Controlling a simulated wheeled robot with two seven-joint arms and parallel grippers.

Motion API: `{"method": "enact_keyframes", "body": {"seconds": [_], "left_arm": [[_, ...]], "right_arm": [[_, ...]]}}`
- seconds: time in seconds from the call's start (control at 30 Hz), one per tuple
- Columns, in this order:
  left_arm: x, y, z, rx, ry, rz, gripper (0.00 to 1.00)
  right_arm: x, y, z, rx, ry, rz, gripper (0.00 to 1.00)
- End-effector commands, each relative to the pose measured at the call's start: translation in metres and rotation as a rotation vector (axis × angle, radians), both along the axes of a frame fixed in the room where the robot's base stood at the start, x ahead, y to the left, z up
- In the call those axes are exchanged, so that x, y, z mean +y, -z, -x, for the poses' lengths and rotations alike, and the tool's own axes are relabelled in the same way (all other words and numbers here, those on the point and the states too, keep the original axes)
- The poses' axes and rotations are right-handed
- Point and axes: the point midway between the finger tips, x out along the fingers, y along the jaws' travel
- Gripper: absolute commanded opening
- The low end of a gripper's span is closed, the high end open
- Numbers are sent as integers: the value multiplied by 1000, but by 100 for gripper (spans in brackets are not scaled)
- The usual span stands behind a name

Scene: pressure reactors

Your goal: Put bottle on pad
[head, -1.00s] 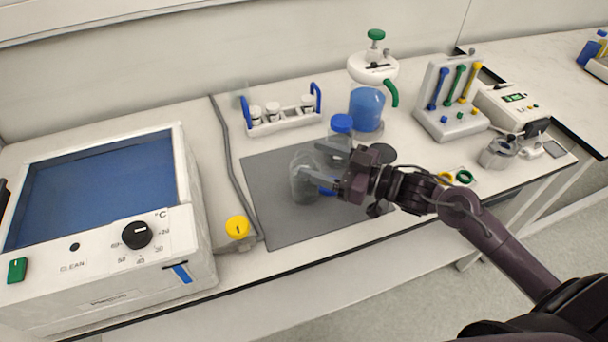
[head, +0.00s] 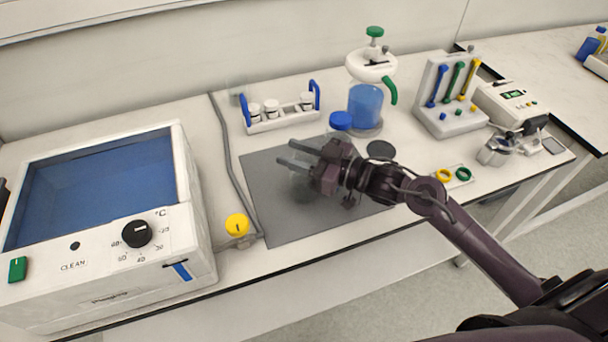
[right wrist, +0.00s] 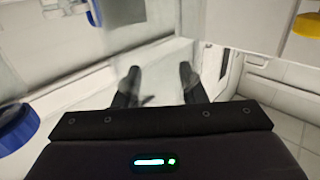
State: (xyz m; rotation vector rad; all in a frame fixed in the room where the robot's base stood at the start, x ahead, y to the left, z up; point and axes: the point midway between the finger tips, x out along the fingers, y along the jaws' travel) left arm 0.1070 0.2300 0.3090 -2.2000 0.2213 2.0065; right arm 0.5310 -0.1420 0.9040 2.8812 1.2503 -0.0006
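A bottle with a blue cap (head: 340,121) stands at the back edge of the grey mat (head: 275,215), just behind my right gripper; its clear body is mostly hidden. The cap also shows at the lower left of the right wrist view (right wrist: 15,127). A faint clear glass vessel (head: 303,188) shows below my right gripper, over the mat, partly hidden by it. My right gripper (head: 294,154) is above the mat, its two fingers apart with nothing solid visible between them. A dark round pad (head: 381,149) lies right of the capped bottle. My left gripper is out of view.
A white rack with blue handles (head: 283,122) stands behind the mat. A blue-filled vessel (head: 365,105) stands behind the capped bottle. A white bath unit (head: 100,225) and a yellow knob (head: 237,225) are left. Yellow and green rings (head: 454,174) lie right.

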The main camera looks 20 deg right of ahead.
Motion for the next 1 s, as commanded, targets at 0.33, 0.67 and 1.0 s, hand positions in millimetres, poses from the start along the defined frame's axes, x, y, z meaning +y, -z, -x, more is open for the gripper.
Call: {"method": "enact_keyframes", "body": {"seconds": [0.33, 0.67, 1.0], "left_arm": [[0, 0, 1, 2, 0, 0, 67], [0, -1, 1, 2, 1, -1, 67], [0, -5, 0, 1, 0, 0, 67]], "right_arm": [[0, -1, 0, -2, 0, -1, 0], [0, -12, 0, -6, -1, 0, 0], [0, -88, 0, -12, -2, 2, 0]]}}
